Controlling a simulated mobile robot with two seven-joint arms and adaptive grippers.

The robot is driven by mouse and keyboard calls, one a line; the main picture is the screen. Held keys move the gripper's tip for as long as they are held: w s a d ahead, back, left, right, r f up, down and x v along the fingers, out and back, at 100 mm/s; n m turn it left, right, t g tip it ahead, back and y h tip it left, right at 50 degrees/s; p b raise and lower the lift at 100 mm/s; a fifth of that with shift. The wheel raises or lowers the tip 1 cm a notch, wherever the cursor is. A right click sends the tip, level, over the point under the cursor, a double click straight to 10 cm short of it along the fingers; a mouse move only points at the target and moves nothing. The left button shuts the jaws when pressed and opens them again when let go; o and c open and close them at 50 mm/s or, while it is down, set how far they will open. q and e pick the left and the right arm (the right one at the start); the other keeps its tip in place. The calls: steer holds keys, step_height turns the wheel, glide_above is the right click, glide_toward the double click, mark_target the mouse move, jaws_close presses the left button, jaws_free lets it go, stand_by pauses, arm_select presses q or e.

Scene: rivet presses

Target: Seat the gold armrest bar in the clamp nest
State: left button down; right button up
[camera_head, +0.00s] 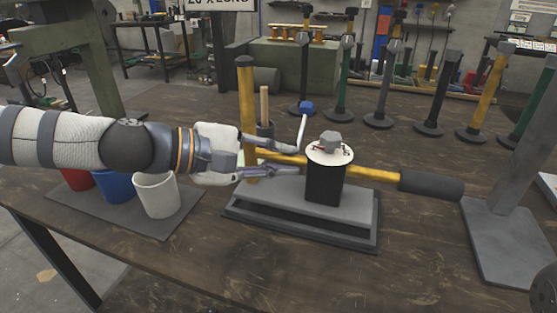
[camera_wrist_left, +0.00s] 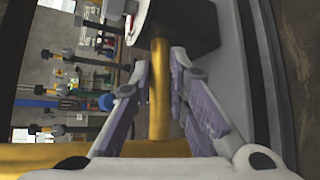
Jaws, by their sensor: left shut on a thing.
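The gold armrest bar (camera_head: 375,174) lies nearly level, with a black grip (camera_head: 432,186) at its right end. Its left part appears to meet an upright gold post with a dark top (camera_head: 246,105). The clamp nest (camera_head: 325,185) is a black block with a white round top, grey knob and blue-balled lever, on a grey plate. The bar passes behind the block, which hides its middle; I cannot tell whether it is seated. My left gripper (camera_head: 297,160) is shut on the bar just left of the block. The left wrist view shows the bar (camera_wrist_left: 158,90) between the fingers.
A white cup (camera_head: 156,195), a blue cup (camera_head: 117,186) and a red cup stand on a dark mat below my left arm. Several upright posts on round bases line the back. A grey stand (camera_head: 510,240) is at right. The front table area is clear.

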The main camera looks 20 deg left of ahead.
arm_select(q)
steer(key=shift+f, duration=0.4)
steer(key=shift+r, duration=0.1)
arm_select(e)
steer(key=shift+s+f, duration=0.15)
steer(key=shift+s, duration=0.05)
steer(key=shift+w, duration=0.15)
stand_by(1.1)
arm_select(q)
steer(key=shift+f, duration=0.25)
steer(key=shift+f+b, duration=0.3)
steer(key=shift+b, duration=0.05)
arm_select(e)
steer(key=shift+s+f, duration=0.2)
steer(key=shift+s, duration=0.1)
arm_select(q)
steer(key=shift+f+b, duration=0.4)
steer(key=shift+f, duration=0.2)
arm_select(e)
steer(key=shift+s+f, duration=0.3)
steer(key=shift+f, duration=0.1)
arm_select(q)
steer(key=c, duration=1.5)
jaws_free()
steer(key=shift+o, duration=0.2)
